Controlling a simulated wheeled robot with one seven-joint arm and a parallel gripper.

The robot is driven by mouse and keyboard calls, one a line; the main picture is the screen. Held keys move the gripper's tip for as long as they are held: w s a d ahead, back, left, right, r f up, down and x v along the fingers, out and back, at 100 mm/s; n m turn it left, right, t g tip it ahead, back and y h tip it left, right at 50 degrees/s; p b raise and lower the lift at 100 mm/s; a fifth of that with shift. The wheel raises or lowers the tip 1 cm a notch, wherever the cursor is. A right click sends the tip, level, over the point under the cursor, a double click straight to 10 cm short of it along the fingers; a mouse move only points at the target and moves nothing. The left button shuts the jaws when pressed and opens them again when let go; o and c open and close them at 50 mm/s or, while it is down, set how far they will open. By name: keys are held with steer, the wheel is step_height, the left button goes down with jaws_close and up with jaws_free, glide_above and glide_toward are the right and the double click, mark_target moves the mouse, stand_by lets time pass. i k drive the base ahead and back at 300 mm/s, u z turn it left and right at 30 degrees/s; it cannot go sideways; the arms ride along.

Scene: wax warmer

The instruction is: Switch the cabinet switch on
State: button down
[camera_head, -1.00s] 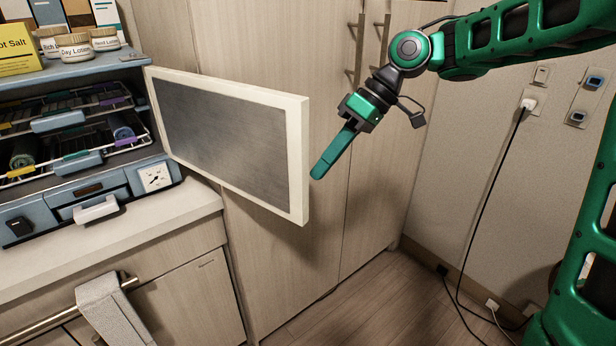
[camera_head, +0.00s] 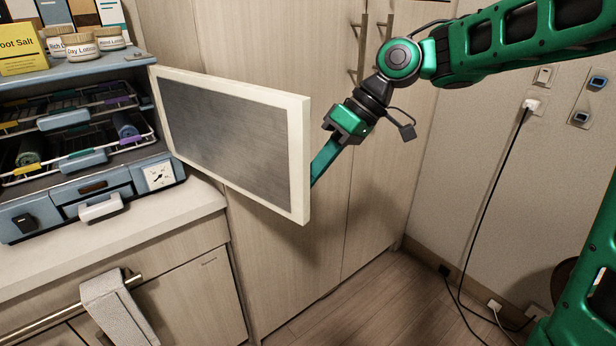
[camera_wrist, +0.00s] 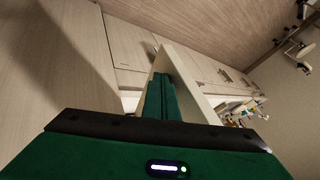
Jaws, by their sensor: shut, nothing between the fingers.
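The blue cabinet (camera_head: 75,222) stands on the counter at the left of the head view with its door (camera_head: 235,135) swung wide open. A black rocker switch (camera_head: 24,223) sits at the lower left of its front panel; its on or off state is too small to tell. My gripper (camera_head: 316,178) is shut and empty at the door's free edge, far right of the switch. Its fingertips are partly hidden behind that edge; I cannot tell whether they touch. In the wrist view the shut fingers (camera_wrist: 160,98) lie beside the door panel (camera_wrist: 190,82). The switch cannot be made out there.
Wire racks with rolled towels (camera_head: 28,150) fill the cabinet. Jars (camera_head: 80,45) and a yellow box (camera_head: 20,55) stand on top. Tall wardrobe doors (camera_head: 290,40) rise behind my arm.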

mark_target(26, 225)
steer(key=u, duration=0.4)
steer(key=k, duration=0.15)
steer(key=u, duration=0.25)
